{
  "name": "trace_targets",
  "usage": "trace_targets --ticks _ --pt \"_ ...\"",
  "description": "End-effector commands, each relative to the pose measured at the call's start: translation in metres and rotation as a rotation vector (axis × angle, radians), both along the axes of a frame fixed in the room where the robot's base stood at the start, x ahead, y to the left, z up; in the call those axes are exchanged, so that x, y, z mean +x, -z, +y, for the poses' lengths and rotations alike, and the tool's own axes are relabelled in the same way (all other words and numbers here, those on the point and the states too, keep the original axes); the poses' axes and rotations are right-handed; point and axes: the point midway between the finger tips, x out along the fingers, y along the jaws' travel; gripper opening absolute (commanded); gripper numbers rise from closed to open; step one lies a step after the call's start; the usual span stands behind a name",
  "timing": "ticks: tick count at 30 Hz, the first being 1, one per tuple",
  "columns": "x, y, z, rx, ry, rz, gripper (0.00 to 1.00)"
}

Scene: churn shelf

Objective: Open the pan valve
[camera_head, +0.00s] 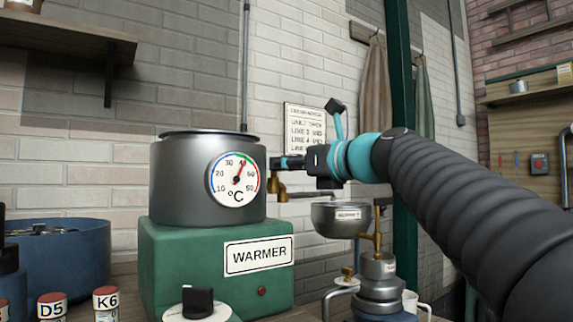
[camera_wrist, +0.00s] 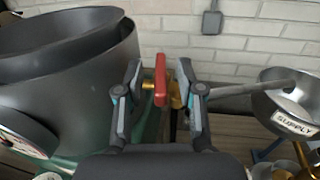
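The grey metal pan (camera_head: 180,185) stands on the green warmer (camera_head: 185,265); it also shows at the left of the wrist view (camera_wrist: 110,85). A brass valve (camera_head: 279,191) is on the pan's right side. Its red handle (camera_wrist: 160,80) stands upright between my fingers in the wrist view. My gripper (camera_head: 283,163) is at the valve, and in the wrist view (camera_wrist: 157,84) its fingers are spread either side of the handle, with visible gaps. The handle is hidden by my gripper in the head view.
A metal supply bowl (camera_head: 340,218) sits right of the valve, below my arm, with a grey spout (camera_head: 310,195) reaching toward it. A dial thermometer (camera_head: 236,180) is on the pan's front. A blue tub (camera_head: 75,250) and labelled jars (camera_head: 106,303) stand at left.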

Motion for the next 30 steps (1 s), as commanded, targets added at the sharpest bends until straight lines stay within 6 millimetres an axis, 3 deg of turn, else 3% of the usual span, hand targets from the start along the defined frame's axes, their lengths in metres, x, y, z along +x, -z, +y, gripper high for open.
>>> trace_targets --ticks 8,12,30 --pt "0.0004 0.0002 0.0014 0.000 -0.001 0.000 0.35" --pt "0.0004 0.0002 0.0013 0.000 -0.001 0.000 0.00" --pt "0.0001 0.0006 0.0008 -0.001 -0.012 0.002 0.00"
